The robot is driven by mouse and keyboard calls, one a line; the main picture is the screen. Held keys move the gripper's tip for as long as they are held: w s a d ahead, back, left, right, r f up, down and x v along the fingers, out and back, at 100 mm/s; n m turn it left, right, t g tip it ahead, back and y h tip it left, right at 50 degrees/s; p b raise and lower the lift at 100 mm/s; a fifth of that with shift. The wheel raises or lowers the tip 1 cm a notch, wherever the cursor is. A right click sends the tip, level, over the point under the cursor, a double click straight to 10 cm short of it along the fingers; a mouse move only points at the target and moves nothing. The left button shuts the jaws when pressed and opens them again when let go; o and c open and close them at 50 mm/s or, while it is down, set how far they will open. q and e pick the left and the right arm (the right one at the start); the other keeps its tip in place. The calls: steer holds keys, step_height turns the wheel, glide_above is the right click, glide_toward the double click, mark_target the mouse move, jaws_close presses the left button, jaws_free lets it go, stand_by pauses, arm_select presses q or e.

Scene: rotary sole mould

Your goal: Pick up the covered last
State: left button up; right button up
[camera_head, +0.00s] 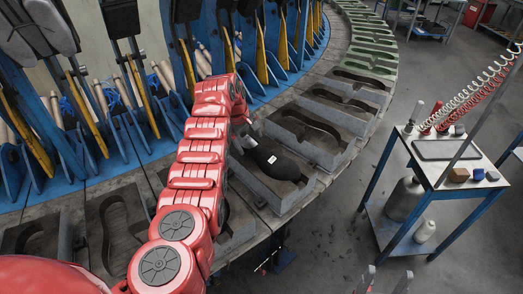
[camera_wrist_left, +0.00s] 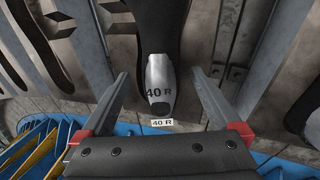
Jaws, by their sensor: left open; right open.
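The covered last (camera_head: 282,163), black with a small white label, lies in a grey mould (camera_head: 296,196) on the rotary table. In the left wrist view its grey end (camera_wrist_left: 159,78) reads "40 R", and the black cover (camera_wrist_left: 152,25) runs up out of frame. My left gripper (camera_wrist_left: 158,74) is open, with one finger on each side of the grey end and visible gaps to it. In the head view the left gripper (camera_head: 245,137) is at the last's upper-left end, partly hidden by my red arm. My right gripper (camera_head: 386,279) is open and empty at the bottom edge, far from the last.
Empty sole moulds (camera_head: 307,131) flank this one along the curved table, with green ones (camera_head: 371,57) further back. Blue brackets with yellow levers (camera_head: 188,64) stand close behind. A blue trolley (camera_head: 449,152) stands on the right. Open floor (camera_head: 330,235) lies between.

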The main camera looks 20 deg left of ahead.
arm_select(q)
steer(key=shift+w+f, duration=0.15)
steer(key=shift+f, duration=0.25)
jaws_close()
steer(key=shift+r, duration=0.1)
